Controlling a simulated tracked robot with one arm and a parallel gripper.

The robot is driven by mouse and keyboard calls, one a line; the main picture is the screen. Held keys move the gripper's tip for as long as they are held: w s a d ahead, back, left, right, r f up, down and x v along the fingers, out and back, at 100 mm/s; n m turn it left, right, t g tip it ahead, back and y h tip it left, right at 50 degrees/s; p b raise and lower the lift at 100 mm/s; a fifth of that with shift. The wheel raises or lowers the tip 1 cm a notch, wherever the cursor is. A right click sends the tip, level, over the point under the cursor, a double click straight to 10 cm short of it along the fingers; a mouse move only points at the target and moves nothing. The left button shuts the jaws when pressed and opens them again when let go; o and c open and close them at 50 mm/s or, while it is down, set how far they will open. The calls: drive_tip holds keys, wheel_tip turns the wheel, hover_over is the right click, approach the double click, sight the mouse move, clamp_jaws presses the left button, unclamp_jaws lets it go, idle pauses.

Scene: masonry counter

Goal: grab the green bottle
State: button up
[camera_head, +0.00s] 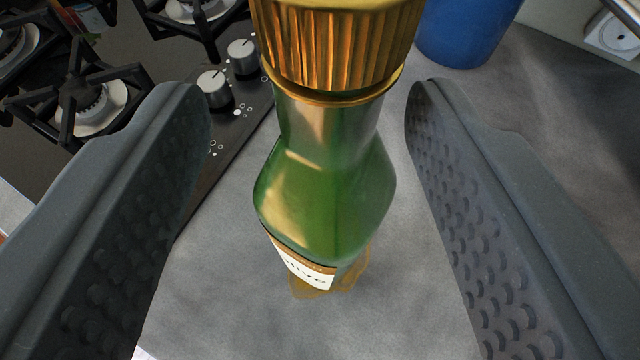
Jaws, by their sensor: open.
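The green bottle (330,190) stands upright on the grey counter (230,290), in the middle of the view. It has a ribbed gold cap (340,45) and a white label low on its body. The cap's top is cut off by the upper edge of the frame. My gripper (310,105) is open, with one finger on each side of the bottle. Counter shows between the bottle and each finger in the picture, and I see no contact. The lower part of the bottle is mostly hidden under its own shoulder.
A gas hob (130,150) with burners, black grates and two silver knobs (214,88) lies at the left. A blue container (465,30) stands behind at the upper right. A wall socket (612,32) is at the far upper right. A brownish patch surrounds the bottle's base.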

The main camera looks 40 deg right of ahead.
drive_tip(key=shift+w+d+f, duration=0.5)
drive_tip(key=shift+d, duration=0.05)
drive_tip(key=shift+p+x, duration=0.6)
drive_tip(key=shift+x, duration=1.2)
drive_tip(key=shift+s+f, duration=0.1)
clamp_jaws()
drive_tip(key=shift+f, duration=0.1)
